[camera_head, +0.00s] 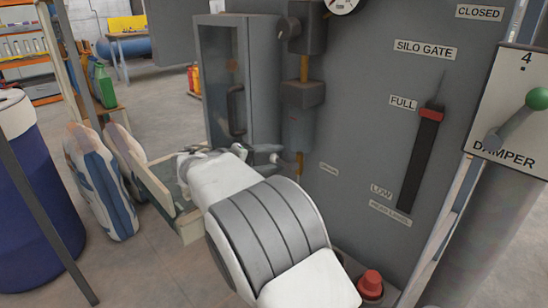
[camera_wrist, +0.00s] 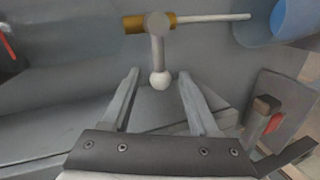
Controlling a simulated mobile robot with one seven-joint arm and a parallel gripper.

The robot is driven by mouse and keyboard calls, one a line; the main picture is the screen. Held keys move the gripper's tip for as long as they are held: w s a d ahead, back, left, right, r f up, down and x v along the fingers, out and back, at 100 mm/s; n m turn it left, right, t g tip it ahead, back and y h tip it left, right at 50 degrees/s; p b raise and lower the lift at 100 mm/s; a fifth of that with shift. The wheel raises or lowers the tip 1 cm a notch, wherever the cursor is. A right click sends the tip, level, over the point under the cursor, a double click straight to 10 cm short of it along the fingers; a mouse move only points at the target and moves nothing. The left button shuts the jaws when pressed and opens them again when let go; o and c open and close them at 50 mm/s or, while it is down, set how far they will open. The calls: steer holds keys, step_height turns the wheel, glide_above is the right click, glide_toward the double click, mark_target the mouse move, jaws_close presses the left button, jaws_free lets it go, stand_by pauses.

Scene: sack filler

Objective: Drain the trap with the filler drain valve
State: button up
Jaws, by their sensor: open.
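The filler drain valve (camera_wrist: 150,23) shows at the top of the wrist view, with a brass-coloured body. Its grey lever (camera_wrist: 158,50) points down the picture and ends in a pale ball (camera_wrist: 159,80). My gripper (camera_wrist: 159,75) is open, one finger on each side of the ball, with visible gaps between. What seems to be the trap is a blue-grey bowl (camera_head: 298,132) below a dark block on the panel; a blue cylinder (camera_wrist: 295,20) at the wrist view's upper right may be the same bowl. In the head view my arm largely hides my gripper and the valve.
The grey panel (camera_head: 365,60) carries a silo gate level slot (camera_head: 422,155). A damper plate with a green-knobbed lever (camera_head: 537,99) is at the right. A red button (camera_head: 370,283) sits below. Sacks (camera_head: 100,185) and a blue drum (camera_head: 35,200) stand at the left.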

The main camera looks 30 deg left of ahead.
steer(key=p+v, duration=0.3)
steer(key=v, duration=1.3)
steer(key=shift+p, duration=0.3)
steer(key=shift+s+a, duration=0.1)
steer(key=shift+s, duration=0.05)
